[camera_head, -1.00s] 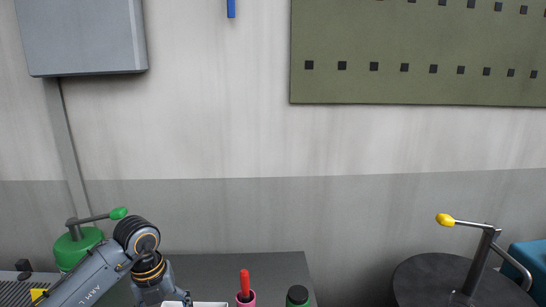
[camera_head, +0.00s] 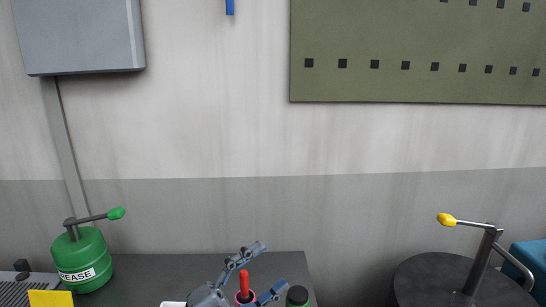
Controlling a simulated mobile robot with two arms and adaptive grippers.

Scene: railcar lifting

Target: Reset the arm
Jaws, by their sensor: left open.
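My left gripper (camera_head: 272,266) shows at the bottom middle, its two fingers spread apart, pointing up and to the right. It is open and nothing is seen held in it. Its fingers show on either side of a red handle (camera_head: 244,283) that stands in a pink holder (camera_head: 241,300); I cannot tell the depth between them. My right gripper is out of view.
A green grease can (camera_head: 92,252) with a lever stands on the dark tabletop (camera_head: 150,270) at left, behind a yellow block (camera_head: 50,298). A dark green-topped container (camera_head: 297,296) stands right of the gripper. A round black drum (camera_head: 425,275) with a yellow-tipped lever stands at right.

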